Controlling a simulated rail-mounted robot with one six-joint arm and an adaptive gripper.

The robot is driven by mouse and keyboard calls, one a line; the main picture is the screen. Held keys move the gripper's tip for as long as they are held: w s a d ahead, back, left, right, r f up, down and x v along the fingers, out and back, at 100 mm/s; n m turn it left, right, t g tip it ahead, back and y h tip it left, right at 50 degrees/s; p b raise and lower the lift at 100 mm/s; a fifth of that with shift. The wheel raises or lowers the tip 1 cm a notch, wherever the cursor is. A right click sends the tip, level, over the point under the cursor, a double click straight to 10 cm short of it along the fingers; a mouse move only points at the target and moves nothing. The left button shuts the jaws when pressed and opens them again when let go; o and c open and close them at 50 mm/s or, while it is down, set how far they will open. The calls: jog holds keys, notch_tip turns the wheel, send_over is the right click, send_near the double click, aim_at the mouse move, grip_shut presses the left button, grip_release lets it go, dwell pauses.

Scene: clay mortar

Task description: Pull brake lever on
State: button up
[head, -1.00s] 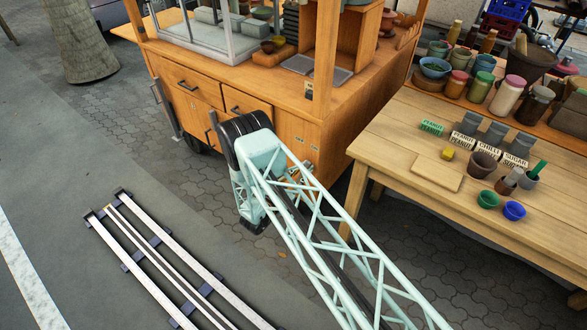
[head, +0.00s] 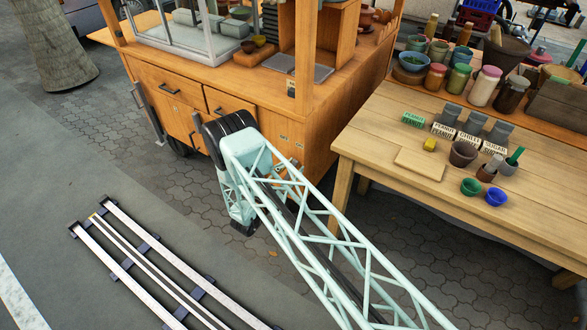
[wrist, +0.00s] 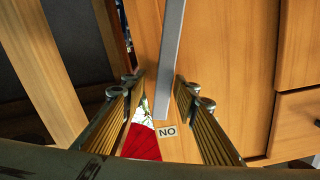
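A flat grey metal bar, which looks like the brake lever (wrist: 172,60), runs down the wooden cart panel in the wrist view. Its lower end is above a small label (wrist: 167,131) that reads "NO" in this picture, possibly ON upside down. My gripper (wrist: 160,84) is open, with one ribbed finger on each side of the bar. I cannot tell whether either finger touches it. In the head view the wooden cart (head: 325,125) stands ahead of my pale green lattice arm. The arm hides most of my gripper and the lever there.
A wooden table (head: 375,135) with jars, pots and small bowls stands close to the right of my arm. Rails (head: 120,270) lie on the pavement at lower left. Drawers (wrist: 300,125) are right of the gripper, and a red patterned cloth (wrist: 141,143) is below the bar.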

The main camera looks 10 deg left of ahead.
jog(key=shift+a, duration=0.1)
jog(key=v, duration=1.2)
dwell(0.5)
